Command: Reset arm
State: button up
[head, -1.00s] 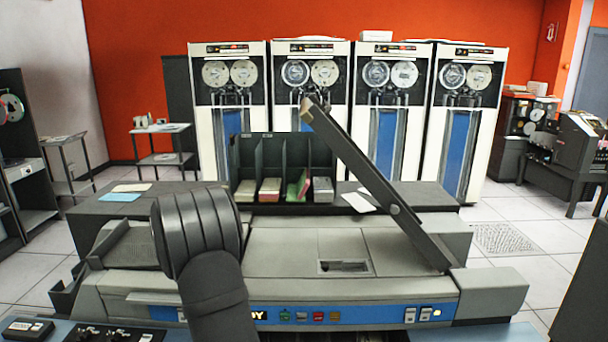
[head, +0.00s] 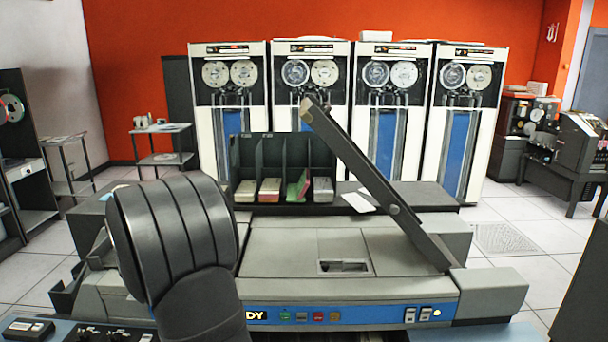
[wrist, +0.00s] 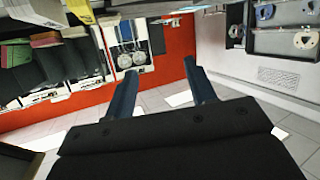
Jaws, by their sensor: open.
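My gripper (wrist: 162,92) shows in the wrist view with its two blue fingers apart and nothing between them. Past the fingers are the tilted red wall and the tiled floor. In the head view my dark arm rises at the lower left, in front of the left part of the grey card machine (head: 290,252); my fingers cannot be made out there. A long dark bar (head: 365,170) slants up from the right side of the machine.
A dark rack (head: 246,158) behind the machine holds several card stacks in its slots. A white card (head: 358,202) lies beside it. Tall tape cabinets (head: 230,130) line the red wall. A side table (head: 163,160) stands at the left. Open floor lies to the right.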

jog(key=s+a+f+n+g+y, duration=0.1)
jog(key=s+a+n+y, duration=0.3)
jog(key=s+a, duration=0.7)
jog(key=shift+s+a+n+g, duration=0.2)
jog(key=shift+s+n+g, duration=0.6)
jog(key=shift+s+n, duration=0.15)
jog(key=shift+f, duration=0.1)
